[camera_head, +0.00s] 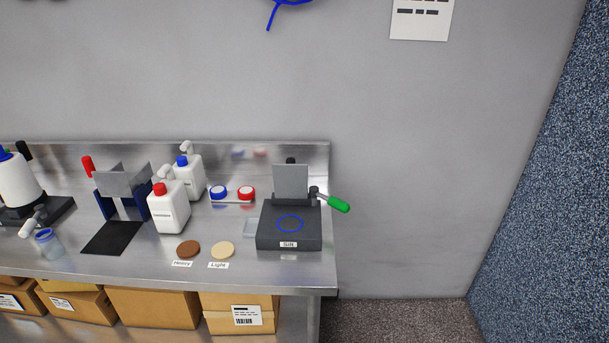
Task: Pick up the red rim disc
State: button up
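The red rim disc (246,192) is a small round piece with a red edge and a pale middle. It stands near the back of the metal bench, on or against a low narrow strip. A similar blue rim disc (218,192) is just left of it, with a small gap between them. My gripper does not show in this view.
A dark block device (289,241) with a green-handled lever (338,204) stands right of the discs. White bottles with a red cap (169,212) and a blue cap (189,177) stand left. A brown disc (188,249) and a tan disc (222,250) lie in front.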

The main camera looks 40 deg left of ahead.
aim_at(246, 192)
jog(key=i+u, duration=0.3)
jog(key=i, duration=0.25)
jog(key=i+l+u, duration=0.1)
jog(key=i+u, duration=0.2)
jog(key=i, duration=0.3)
jog(key=i+l+u, duration=0.3)
jog(key=i, duration=0.25)
jog(key=i+u, duration=0.8)
jog(key=i, duration=0.15)
jog(key=i+l+u, duration=0.4)
jog(key=i+j, duration=0.1)
